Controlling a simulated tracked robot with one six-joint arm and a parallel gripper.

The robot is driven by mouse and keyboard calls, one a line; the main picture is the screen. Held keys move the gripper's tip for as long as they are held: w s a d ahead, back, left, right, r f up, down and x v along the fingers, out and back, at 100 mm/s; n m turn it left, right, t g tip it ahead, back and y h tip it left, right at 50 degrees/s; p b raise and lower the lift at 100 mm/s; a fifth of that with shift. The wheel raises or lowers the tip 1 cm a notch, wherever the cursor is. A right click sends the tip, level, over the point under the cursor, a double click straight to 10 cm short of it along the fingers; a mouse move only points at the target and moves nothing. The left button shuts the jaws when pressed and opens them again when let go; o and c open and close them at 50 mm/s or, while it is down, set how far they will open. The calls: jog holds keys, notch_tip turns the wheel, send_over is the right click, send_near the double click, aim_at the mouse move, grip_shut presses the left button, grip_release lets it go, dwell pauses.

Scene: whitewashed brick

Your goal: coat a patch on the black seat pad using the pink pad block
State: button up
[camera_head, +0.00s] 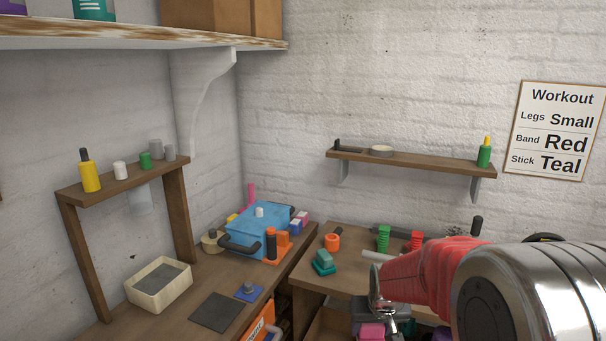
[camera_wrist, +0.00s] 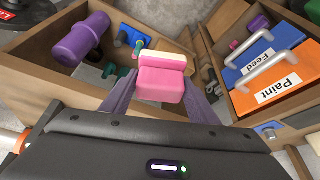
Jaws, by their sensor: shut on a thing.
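The pink pad block (camera_wrist: 160,82), with a cream-coloured face along its far edge, is between the fingers of my gripper (camera_wrist: 160,94) in the wrist view. My gripper is shut on it. In the head view only part of the pink block (camera_head: 371,331) shows at the bottom edge, below my gripper (camera_head: 376,309). A flat dark square (camera_head: 217,312) lies on the left bench; I cannot tell whether it is the black seat pad. It is well to the left of my gripper.
An open wooden drawer (camera_wrist: 62,92) below holds a purple cylinder (camera_wrist: 80,38). Orange (camera_wrist: 272,82) and blue labelled boxes (camera_wrist: 268,45) lie right. The left bench carries a cream tray (camera_head: 143,296) and blue toolbox (camera_head: 256,236). Teal (camera_head: 323,264) and orange (camera_head: 332,242) objects stand on the other bench.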

jog(key=shift+s+a+f, duration=0.3)
jog(key=shift+s+f, duration=0.05)
jog(key=shift+s, duration=0.15)
jog(key=shift+a, duration=0.5)
jog(key=shift+d, duration=0.1)
jog(key=d, duration=0.6)
jog(key=shift+d, duration=0.4)
jog(key=shift+s, duration=0.1)
